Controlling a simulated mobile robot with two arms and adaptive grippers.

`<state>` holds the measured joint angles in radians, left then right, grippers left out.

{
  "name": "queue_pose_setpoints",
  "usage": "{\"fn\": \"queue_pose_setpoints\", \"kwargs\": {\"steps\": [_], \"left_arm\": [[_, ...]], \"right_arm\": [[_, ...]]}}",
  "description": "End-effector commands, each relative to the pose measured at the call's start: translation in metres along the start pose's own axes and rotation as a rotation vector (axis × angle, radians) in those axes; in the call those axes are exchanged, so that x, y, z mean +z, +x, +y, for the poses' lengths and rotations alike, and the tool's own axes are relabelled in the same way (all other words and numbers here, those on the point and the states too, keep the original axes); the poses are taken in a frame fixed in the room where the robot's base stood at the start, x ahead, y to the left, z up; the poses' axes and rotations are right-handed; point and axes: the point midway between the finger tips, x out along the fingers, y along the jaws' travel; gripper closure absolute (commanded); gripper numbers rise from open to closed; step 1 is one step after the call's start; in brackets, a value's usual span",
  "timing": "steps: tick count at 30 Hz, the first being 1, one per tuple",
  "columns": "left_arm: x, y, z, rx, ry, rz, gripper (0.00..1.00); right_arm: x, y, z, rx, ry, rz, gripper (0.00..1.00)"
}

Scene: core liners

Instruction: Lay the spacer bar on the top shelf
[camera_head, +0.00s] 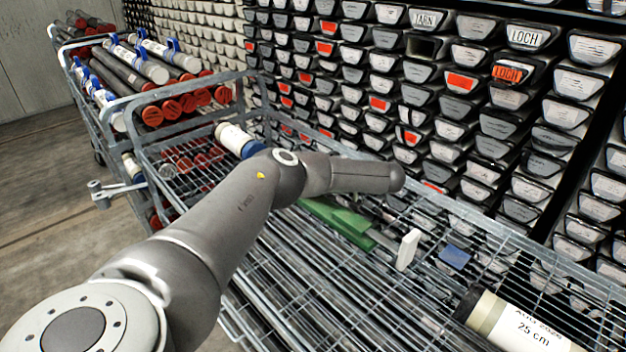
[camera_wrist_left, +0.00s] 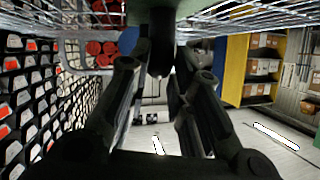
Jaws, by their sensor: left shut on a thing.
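The green spacer bar (camera_head: 342,222) shows in the head view low over the wire top shelf (camera_head: 480,245) of the near trolley, partly hidden behind my left arm. Its green side also fills the top middle of the left wrist view (camera_wrist_left: 190,8). My left gripper (camera_wrist_left: 163,48) has its dark fingers closed at the bar, just above the wire mesh. In the head view this gripper is hidden by my arm. Whether the bar touches the mesh is not clear. My right gripper is in neither view.
A blue-ended tube (camera_head: 238,140) lies at the far end. A wall of core trays (camera_head: 440,110) lines the back. Another loaded trolley (camera_head: 90,75) stands left.

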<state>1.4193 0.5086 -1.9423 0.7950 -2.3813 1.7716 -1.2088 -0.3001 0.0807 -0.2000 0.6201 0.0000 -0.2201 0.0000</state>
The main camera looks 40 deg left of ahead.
Motion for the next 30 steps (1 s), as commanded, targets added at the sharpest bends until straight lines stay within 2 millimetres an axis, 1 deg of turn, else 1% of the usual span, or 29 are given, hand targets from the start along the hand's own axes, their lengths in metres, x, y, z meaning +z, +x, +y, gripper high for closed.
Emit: {"fn": "queue_pose_setpoints", "kwargs": {"steps": [7,11,12,16,17,26,28,30], "left_arm": [[0.000,0.000,0.000,0.000,-0.003,0.001,1.00],[0.003,0.001,0.001,0.000,-0.002,0.000,1.00],[0.004,0.001,0.001,0.001,-0.001,-0.001,0.76],[0.004,0.001,0.001,0.001,0.000,-0.001,0.59],[0.004,0.001,0.001,0.001,0.000,-0.001,0.58],[0.002,0.001,0.000,0.000,-0.001,-0.001,0.58],[0.001,-0.002,0.001,0.002,-0.001,-0.001,0.58],[0.002,-0.011,0.001,0.004,-0.001,-0.002,0.58]], "right_arm": [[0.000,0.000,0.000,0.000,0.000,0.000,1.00],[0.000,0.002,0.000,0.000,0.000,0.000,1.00],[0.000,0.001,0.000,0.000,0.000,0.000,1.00],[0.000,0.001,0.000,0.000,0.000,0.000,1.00],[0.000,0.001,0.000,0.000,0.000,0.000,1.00],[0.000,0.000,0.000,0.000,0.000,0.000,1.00],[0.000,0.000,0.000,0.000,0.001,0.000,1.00],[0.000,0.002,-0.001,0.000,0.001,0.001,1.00]]}}
